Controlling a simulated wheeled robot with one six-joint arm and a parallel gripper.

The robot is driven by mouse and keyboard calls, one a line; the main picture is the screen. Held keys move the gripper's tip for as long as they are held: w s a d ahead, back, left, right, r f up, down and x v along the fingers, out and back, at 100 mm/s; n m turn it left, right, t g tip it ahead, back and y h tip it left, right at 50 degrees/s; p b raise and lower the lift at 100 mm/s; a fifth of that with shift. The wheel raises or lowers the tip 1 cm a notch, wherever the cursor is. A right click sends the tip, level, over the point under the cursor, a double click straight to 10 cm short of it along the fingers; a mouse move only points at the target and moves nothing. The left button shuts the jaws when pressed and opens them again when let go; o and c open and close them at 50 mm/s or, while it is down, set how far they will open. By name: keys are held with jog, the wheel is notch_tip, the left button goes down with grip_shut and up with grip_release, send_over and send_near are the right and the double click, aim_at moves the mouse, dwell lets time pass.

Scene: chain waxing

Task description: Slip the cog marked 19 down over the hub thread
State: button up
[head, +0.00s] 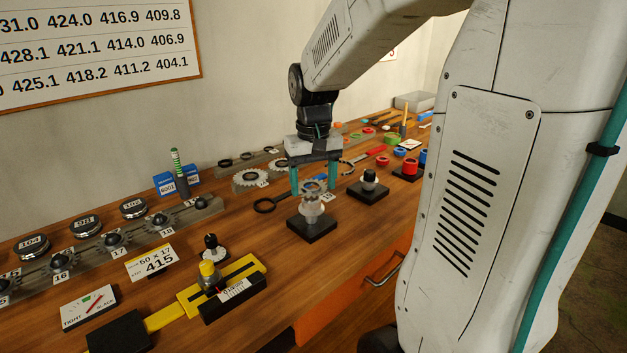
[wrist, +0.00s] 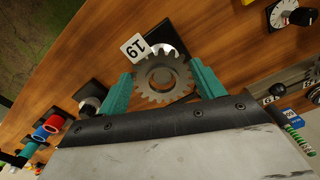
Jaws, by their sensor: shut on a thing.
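The steel cog (head: 314,187) is held level between the two teal fingers of my gripper (head: 313,179). In the wrist view the toothed cog (wrist: 149,89) sits between the fingertips (wrist: 160,82), with a white tag reading 19 (wrist: 134,48) at its edge. The silver hub (head: 312,209) stands upright on a black block (head: 311,230), directly below the cog in the head view. In the wrist view, part of the block (wrist: 185,62) shows beyond the cog. The cog covers the hub's top, so I cannot tell whether they touch.
A black block with a dark-and-white knob (head: 369,182) stands right of the hub. Another toothed cog (head: 250,180) and a black ring tool (head: 272,204) lie to the left. A yellow gauge (head: 222,285) is in front. Bare wood lies between them.

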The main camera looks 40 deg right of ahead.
jog(key=shift+f, duration=0.55)
jog(key=o, duration=1)
jog(key=shift+o, duration=0.2)
notch_tip(320, 180, up, 8)
jog(key=shift+f, duration=0.2)
